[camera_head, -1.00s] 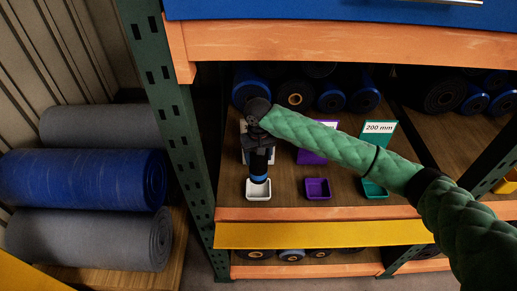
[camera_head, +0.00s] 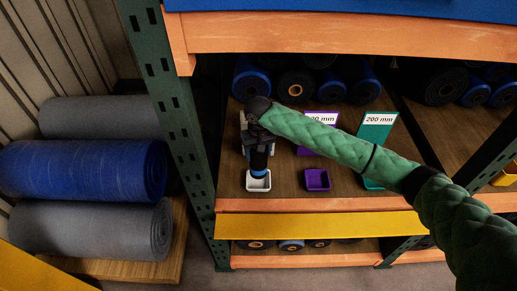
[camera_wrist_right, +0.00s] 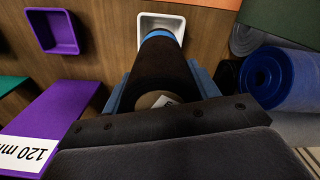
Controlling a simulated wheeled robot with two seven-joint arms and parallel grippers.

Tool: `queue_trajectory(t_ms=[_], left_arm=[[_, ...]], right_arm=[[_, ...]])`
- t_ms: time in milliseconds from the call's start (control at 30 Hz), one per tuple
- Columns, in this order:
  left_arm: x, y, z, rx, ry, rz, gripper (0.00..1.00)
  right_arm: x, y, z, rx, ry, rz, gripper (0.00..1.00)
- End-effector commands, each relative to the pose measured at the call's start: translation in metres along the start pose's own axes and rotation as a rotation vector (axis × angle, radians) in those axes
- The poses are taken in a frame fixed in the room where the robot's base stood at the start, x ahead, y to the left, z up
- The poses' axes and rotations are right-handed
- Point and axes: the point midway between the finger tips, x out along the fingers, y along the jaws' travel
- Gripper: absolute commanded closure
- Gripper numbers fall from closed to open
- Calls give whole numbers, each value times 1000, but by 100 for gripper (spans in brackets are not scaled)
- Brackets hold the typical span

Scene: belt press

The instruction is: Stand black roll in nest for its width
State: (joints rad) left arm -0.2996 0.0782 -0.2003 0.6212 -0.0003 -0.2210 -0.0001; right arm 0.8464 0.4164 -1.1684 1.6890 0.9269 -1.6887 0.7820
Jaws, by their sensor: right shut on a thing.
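My right gripper (camera_head: 258,150) points down and is shut on the black roll (camera_wrist_right: 160,70). The roll looks upright, with a blue band (camera_head: 260,172) near its lower end and a cardboard core at its upper end. That lower end is at the white nest (camera_head: 258,184), also visible in the right wrist view (camera_wrist_right: 162,20). I cannot tell whether it is inside the nest or just above. A purple nest (camera_head: 317,180) with a purple 120 mm sign (camera_wrist_right: 65,125) and a teal nest (camera_head: 372,184) with a 200 mm sign (camera_head: 377,127) stand to the right. My left gripper is out of view.
Blue and black rolls (camera_head: 295,85) lie at the back of the shelf. A green rack post (camera_head: 172,110) stands to the left, with large blue and grey rolls (camera_head: 85,170) beyond it. A yellow strip (camera_head: 320,226) runs along the shelf's front.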

Motion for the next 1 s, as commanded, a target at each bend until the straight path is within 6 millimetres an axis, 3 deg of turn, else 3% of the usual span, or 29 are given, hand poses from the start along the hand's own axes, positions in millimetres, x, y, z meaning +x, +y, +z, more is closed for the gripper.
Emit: queue_trajectory(t_ms=[600, 1000], left_arm=[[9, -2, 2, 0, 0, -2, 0], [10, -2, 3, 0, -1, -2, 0]], right_arm=[[46, 0, 0, 0, 1, 0, 83], [57, 0, 0, 0, 1, 0, 83]])
